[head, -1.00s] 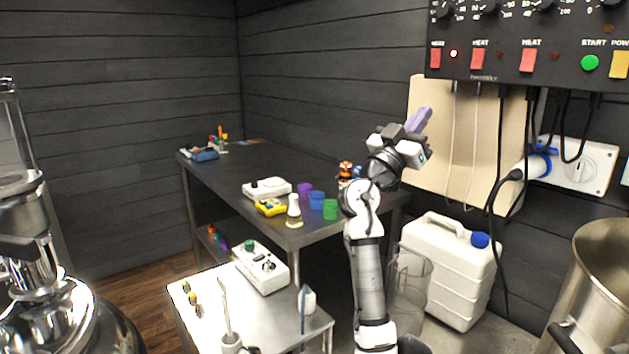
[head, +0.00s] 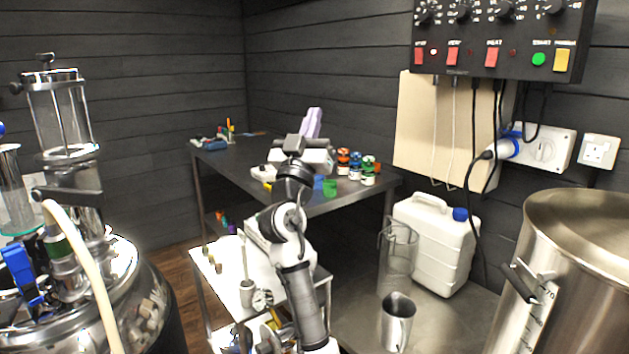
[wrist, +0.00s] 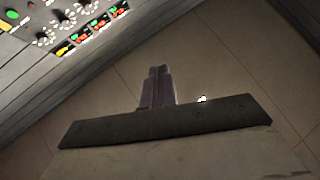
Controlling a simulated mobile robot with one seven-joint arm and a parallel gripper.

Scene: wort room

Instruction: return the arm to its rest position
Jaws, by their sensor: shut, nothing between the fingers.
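My gripper (head: 311,122) is raised in the middle of the head view, in front of the dark table. Its pale purple fingers point up and are together, with nothing between them. The fingers also show closed in the wrist view (wrist: 158,87), against a plain tiled surface. My arm stands upright below it and hides part of the table and of the white cart.
The dark table (head: 240,165) holds small jars (head: 355,165) and cups. A white cart (head: 215,285) stands before it. A white jerrycan (head: 435,245), glass jug (head: 397,258) and steel pot (head: 585,260) are right. Steel vessels (head: 120,300) stand left. A control panel (head: 505,40) hangs upper right.

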